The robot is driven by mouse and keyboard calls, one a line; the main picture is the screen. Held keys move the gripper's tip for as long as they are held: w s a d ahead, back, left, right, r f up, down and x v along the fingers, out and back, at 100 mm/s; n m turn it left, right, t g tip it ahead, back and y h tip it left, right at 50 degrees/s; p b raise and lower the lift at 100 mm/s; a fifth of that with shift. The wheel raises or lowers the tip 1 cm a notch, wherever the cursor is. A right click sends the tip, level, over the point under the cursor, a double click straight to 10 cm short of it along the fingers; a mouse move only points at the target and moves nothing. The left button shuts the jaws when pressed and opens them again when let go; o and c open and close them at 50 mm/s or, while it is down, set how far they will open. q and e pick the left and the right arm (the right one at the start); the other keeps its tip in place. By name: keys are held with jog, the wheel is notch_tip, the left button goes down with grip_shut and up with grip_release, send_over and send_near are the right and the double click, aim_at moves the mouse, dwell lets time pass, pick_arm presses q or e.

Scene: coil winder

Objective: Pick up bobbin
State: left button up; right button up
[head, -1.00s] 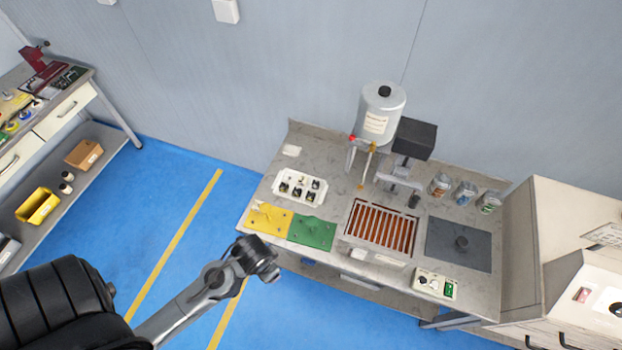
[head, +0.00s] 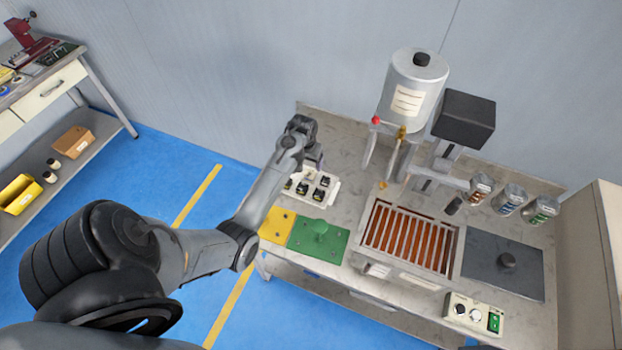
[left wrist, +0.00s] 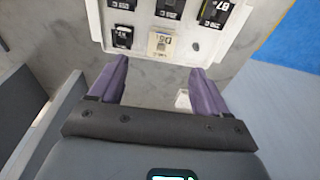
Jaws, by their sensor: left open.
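A white tray (head: 329,199) with several small dark blocks stands at the left end of the bench. In the left wrist view, the tray (left wrist: 209,40) holds black labelled pieces and one pale labelled piece (left wrist: 161,45). I cannot tell for sure which piece is the bobbin. My left gripper (head: 314,157) is over the tray's far side in the head view. In the left wrist view, its purple fingers (left wrist: 157,75) are open and apart, with the pale piece beyond the gap between them. Nothing is held. My right gripper is not in view.
Yellow (head: 276,225) and green (head: 318,240) mats lie in front of the tray. A slatted box (head: 408,238), a grey plate (head: 505,275), several cans (head: 509,199) and a metal cylinder machine (head: 411,90) stand to the right.

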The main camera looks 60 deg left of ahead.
aim_at(310, 175)
pick_arm(q)
jog(key=shift+w+a+f+b, duration=0.2)
jog(key=shift+f+b, duration=0.05)
jog(key=shift+f, duration=1.25)
jog(key=shift+w+a+f+b, duration=0.2)
jog(key=shift+f+b, duration=0.05)
jog(key=shift+f, duration=1.25)
jog(key=shift+w+a+f+b, duration=0.2)
jog(key=shift+f+b, duration=0.05)
jog(key=shift+f, duration=1.25)
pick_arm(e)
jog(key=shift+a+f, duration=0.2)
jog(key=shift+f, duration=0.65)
pick_arm(q)
jog(key=c, duration=1.1)
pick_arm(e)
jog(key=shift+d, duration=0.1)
pick_arm(q)
jog(key=shift+r, duration=0.15)
jog(key=shift+c, duration=0.2)
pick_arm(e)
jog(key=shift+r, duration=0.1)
